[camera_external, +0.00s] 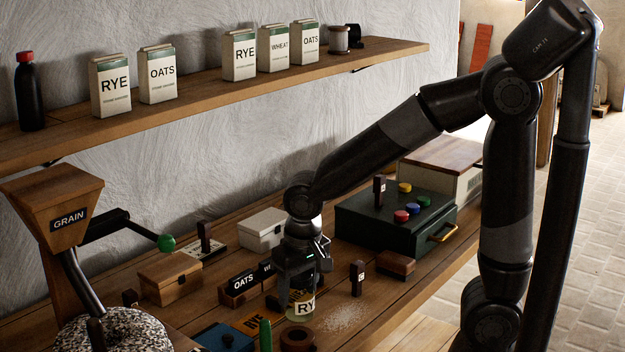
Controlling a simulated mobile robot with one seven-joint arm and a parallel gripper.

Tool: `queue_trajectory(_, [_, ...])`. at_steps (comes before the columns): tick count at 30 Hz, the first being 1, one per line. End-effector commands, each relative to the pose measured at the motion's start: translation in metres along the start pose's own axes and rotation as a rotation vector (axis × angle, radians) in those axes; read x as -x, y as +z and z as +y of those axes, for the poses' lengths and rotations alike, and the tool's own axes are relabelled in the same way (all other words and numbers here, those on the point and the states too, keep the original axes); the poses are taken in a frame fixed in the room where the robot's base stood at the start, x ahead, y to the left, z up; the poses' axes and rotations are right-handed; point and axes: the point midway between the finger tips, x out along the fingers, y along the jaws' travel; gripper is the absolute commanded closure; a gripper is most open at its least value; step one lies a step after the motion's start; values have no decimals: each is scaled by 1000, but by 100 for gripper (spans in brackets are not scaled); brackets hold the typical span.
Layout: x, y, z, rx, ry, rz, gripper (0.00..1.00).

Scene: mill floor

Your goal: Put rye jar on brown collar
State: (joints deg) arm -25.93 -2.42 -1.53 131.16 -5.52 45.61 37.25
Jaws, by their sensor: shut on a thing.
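A brown ring, which looks like the brown collar (297,338), lies on the bench just in front of the jar, near the bottom edge of the picture. The jar and the ring look close together but the jar is not in it.
Behind my gripper stand a wooden block with OATS label (243,281) and a white box (264,229). A dark green control box (396,219) is to the right. A blue-lidded box (224,338) and a green object (265,336) stand left of the ring. Spilled grain (345,316) lies right.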

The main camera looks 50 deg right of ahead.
Motion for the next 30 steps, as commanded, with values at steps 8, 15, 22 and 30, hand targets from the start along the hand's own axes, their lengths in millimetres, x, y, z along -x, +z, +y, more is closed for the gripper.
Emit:
queue_trajectory(8, [-29, 4, -6, 0, 2, -3, 76])
queue_trajectory(15, [-43, 5, -6, -1, -1, 1, 76])
queue_trajectory(22, [-44, 5, -6, -1, -1, 1, 76])
queue_trajectory(30, [-46, 5, -6, -1, -1, 1, 28])
